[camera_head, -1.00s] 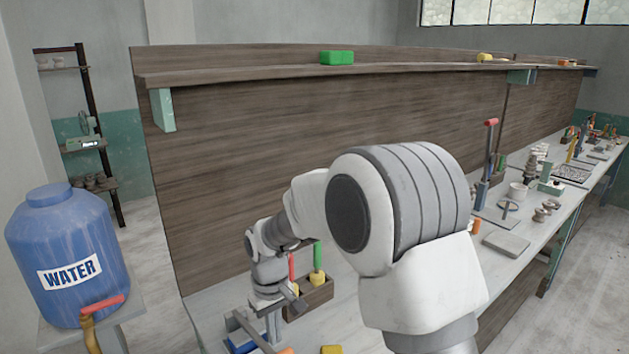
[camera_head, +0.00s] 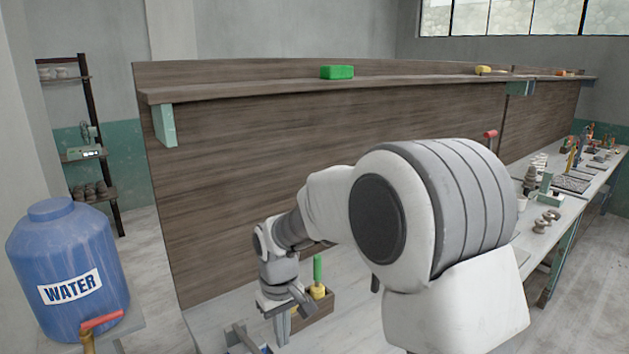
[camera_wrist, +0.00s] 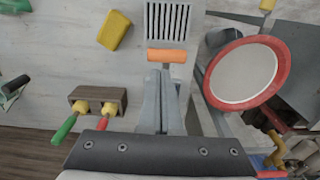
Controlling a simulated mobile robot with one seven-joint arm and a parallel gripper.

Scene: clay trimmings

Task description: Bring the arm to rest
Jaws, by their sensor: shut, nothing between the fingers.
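My gripper (camera_wrist: 161,98) is shut and empty in the wrist view, pointing down over the grey workbench (camera_wrist: 45,70). An orange-handled tool (camera_wrist: 166,56) with a white slotted head shows just past the fingertips; I cannot tell the height gap. In the head view my gripper (camera_head: 283,328) hangs above the left end of the workbench (camera_head: 205,318), beside a wooden holder (camera_head: 318,306). My arm is bent, with its elbow high at the centre right, hiding part of the bench.
A yellow block (camera_wrist: 115,30) and a red-rimmed round disc (camera_wrist: 245,73) lie near the gripper. The holder keeps green- and red-handled tools. A blue water barrel (camera_head: 68,262) stands at left. A wooden back panel (camera_head: 300,150) with a shelf rises behind the bench.

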